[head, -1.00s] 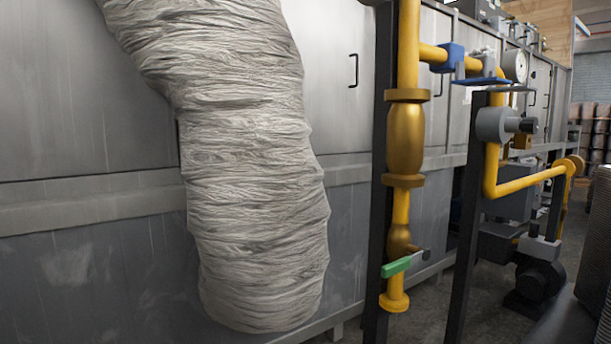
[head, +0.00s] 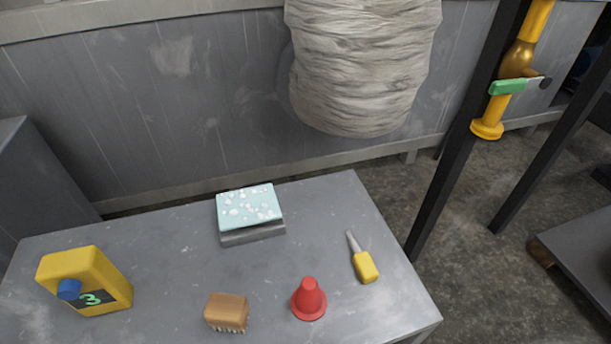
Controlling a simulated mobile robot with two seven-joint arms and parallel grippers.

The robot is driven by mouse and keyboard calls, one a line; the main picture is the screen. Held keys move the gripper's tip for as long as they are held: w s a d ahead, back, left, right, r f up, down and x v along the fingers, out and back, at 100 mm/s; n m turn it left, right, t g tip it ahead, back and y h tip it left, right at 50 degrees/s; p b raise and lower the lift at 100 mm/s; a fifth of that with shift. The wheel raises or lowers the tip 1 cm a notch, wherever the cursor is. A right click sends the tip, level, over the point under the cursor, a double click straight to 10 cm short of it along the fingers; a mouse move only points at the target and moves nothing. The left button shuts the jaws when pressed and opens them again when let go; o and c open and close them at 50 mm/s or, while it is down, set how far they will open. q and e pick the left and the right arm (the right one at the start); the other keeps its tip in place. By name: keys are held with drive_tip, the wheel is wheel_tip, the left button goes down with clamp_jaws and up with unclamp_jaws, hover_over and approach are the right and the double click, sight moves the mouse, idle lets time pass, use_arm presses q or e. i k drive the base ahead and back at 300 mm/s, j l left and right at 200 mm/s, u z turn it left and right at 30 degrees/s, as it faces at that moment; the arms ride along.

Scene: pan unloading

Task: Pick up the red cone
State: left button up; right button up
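The red cone (head: 308,299) stands upright on the grey metal table (head: 180,238), near the table's front right part in the head view. It has a round base and a blunt top. Nothing touches it. Neither of my grippers shows in the head view.
Left of the cone is a wooden brush (head: 227,312); right of it lies a yellow-handled tool (head: 364,263). Behind is a light blue spotted block on a grey base (head: 250,210). A yellow container (head: 85,281) stands far left. A dark post (head: 465,140) rises beyond the table's right edge.

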sight(308, 303)
drive_tip(key=i+j+z, duration=0.15)
drive_tip(key=j+z, duration=1.2)
drive_tip(key=j, duration=0.1)
